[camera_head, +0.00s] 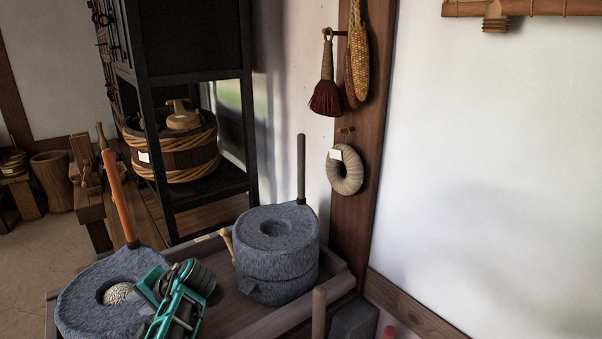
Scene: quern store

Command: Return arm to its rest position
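My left gripper (185,290), teal with black parts, is at the lower left. It overlaps the right edge of a grey stone quern (82,297) in the picture, and I cannot tell whether it touches the stone. The gripper's fingertips are not clear, so I cannot see whether it is open or shut. The quern has an upright, slightly tilted orange handle (118,195) and pale grain-like stuff (117,293) in its centre hole. My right gripper is not in view.
A second stone quern (277,250) with a dark upright handle (301,168) stands on the wooden tray (340,283). Behind is a black shelf (205,190) holding a banded wooden tub (172,150). A brush (326,95), corn (359,60) and a ring (345,170) hang on the post.

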